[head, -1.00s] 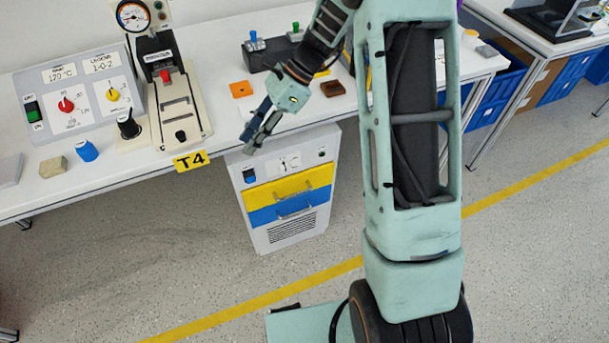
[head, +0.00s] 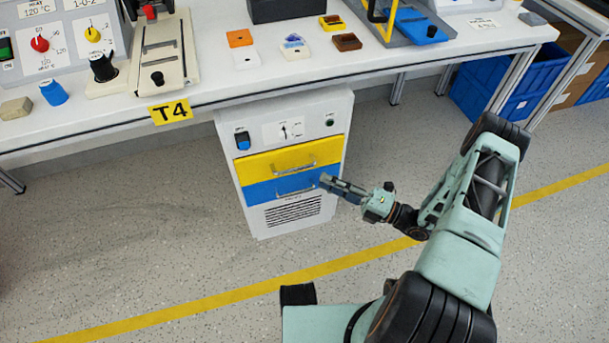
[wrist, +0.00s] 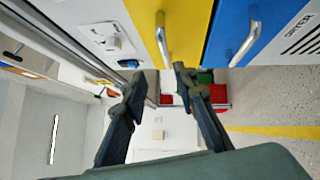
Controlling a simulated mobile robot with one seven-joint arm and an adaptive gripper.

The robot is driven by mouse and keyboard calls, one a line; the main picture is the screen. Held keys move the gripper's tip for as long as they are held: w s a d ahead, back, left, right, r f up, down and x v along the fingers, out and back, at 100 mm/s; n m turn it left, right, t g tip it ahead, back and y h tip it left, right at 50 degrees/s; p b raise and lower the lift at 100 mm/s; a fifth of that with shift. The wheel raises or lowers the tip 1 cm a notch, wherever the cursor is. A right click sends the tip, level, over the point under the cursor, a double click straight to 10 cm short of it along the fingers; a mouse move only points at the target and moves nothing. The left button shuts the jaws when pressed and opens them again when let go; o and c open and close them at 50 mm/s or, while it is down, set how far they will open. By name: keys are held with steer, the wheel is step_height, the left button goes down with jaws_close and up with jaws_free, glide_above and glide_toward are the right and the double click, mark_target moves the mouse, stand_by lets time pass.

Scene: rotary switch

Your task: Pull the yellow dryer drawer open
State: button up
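The yellow drawer (head: 270,164) is the upper drawer of the white dryer cabinet under the bench; its front looks flush with the cabinet. Its metal bar handle (head: 293,169) runs across the front. In the wrist view the yellow drawer (wrist: 172,28) and its handle (wrist: 162,38) show beyond the fingertips. My gripper (head: 326,182) is low beside the right part of the blue drawer front in the head view. In the wrist view my gripper (wrist: 158,80) has its two fingers apart with nothing between them. The handle looks clear of the fingers.
A blue drawer (head: 260,191) with its own handle sits directly below the yellow one. The white bench top (head: 215,80) overhangs the cabinet and carries several small trays and devices. The floor (head: 130,235) in front of the cabinet is open.

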mark_target(298, 167)
steer(key=shift+m+t, duration=0.3)
steer(key=shift+m, duration=0.1)
steer(key=x, duration=0.3)
steer(key=b+x, duration=0.1)
steer(key=x, duration=0.2)
steer(key=f+x, duration=0.1)
steer(key=x, duration=0.3)
steer(key=shift+w+b, duration=0.25)
steer(key=shift+b, duration=0.05)
jaws_close()
